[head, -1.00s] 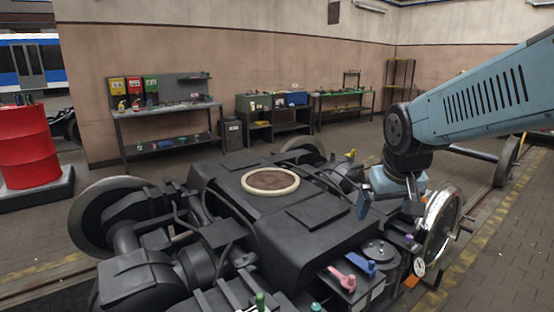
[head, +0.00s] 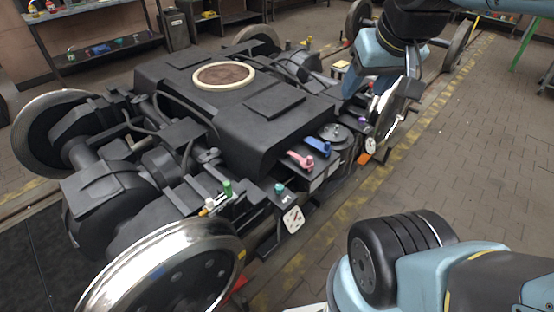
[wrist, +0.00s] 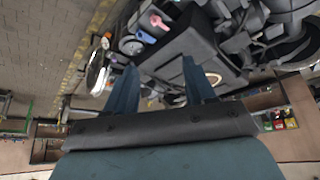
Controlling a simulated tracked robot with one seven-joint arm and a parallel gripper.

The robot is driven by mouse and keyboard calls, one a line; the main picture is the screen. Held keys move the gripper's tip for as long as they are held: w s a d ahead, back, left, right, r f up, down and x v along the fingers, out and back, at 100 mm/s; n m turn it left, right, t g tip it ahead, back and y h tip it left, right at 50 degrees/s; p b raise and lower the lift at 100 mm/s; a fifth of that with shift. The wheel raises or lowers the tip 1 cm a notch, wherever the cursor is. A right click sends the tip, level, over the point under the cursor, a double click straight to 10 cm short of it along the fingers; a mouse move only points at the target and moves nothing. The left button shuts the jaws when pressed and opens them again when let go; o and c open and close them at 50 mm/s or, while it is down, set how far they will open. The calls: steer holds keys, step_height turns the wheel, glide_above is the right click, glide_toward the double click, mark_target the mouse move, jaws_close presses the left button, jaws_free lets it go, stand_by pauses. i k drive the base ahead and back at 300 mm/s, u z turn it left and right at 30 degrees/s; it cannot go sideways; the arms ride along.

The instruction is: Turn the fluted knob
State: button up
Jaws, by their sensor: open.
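I cannot tell for certain which part is the fluted knob. Small coloured knobs sit along the near side of the dark bogie (head: 180,85): a teal knob (head: 279,188) on a small box, a green knob (head: 227,187) at the near end, and a purple knob (head: 362,121) by the far wheel. Any fluting is too small to see. My gripper (wrist: 160,88) shows in the wrist view with its two blue fingers well apart and nothing between them. It is clear of the knobs. In the head view my wrist hangs over the bogie's far right end.
A pink lever (head: 300,161) and a blue lever (head: 318,145) stand on the bogie's side. A shiny wheel (head: 165,270) is at the near end. A workbench (head: 100,48) stands behind.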

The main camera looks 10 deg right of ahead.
mark_target(279, 189)
steer(key=z, duration=0.75)
steer(key=k, duration=0.7)
steer(key=u, duration=0.85)
steer(key=i, duration=0.5)
steer(key=z, duration=0.05)
